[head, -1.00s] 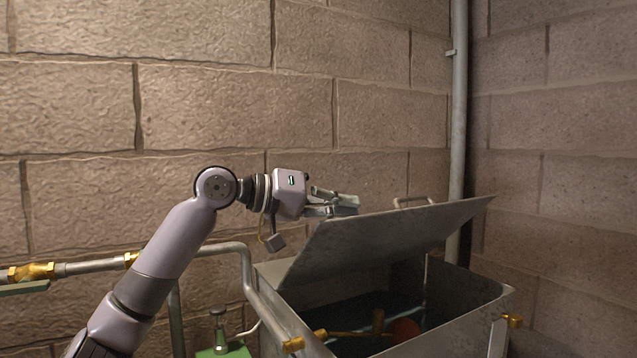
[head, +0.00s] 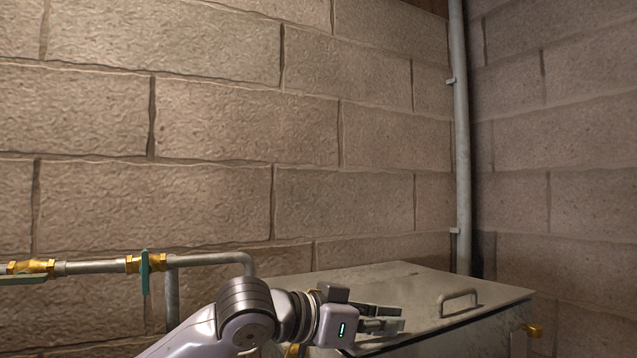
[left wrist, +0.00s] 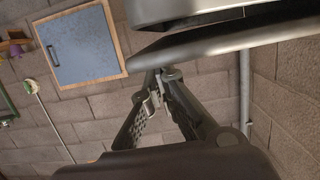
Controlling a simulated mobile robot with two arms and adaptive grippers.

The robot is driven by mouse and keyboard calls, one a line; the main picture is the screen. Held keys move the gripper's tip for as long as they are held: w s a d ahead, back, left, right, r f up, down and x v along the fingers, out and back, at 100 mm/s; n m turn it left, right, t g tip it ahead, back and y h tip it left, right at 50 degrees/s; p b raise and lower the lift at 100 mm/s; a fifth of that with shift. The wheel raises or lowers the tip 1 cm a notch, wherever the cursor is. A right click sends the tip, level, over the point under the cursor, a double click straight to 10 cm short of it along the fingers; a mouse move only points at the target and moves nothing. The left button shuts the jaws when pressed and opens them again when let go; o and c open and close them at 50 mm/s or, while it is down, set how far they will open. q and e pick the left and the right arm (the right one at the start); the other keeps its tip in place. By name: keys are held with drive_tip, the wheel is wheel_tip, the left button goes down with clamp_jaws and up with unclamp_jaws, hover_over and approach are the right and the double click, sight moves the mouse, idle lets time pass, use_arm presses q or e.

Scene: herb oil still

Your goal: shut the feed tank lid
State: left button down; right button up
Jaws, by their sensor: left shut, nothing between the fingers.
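The feed tank lid (head: 390,285) is a grey metal plate with a bar handle (head: 458,298). In the head view it lies flat, or nearly so, over the feed tank (head: 492,338), and the tank's inside is hidden. My left gripper (head: 400,318) is over the front left part of the lid, left of the handle. Its fingers are shut and empty; I cannot tell whether they touch the lid. In the left wrist view the fingertips (left wrist: 160,78) are together, just below a dark, blurred slab that I cannot identify. My right gripper is not in view.
A pipe with brass fittings (head: 35,267) and a teal-handled valve (head: 146,262) runs along the wall on the left. A vertical pipe (head: 461,150) stands in the corner behind the tank. The left wrist view shows a wood-framed blue-grey panel (left wrist: 83,45).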

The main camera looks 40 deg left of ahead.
use_arm(q)
drive_tip(key=shift+f+m, duration=0.3)
drive_tip(key=shift+f, duration=0.4)
drive_tip(key=shift+d, duration=0.1)
drive_tip(key=shift+f, duration=0.1)
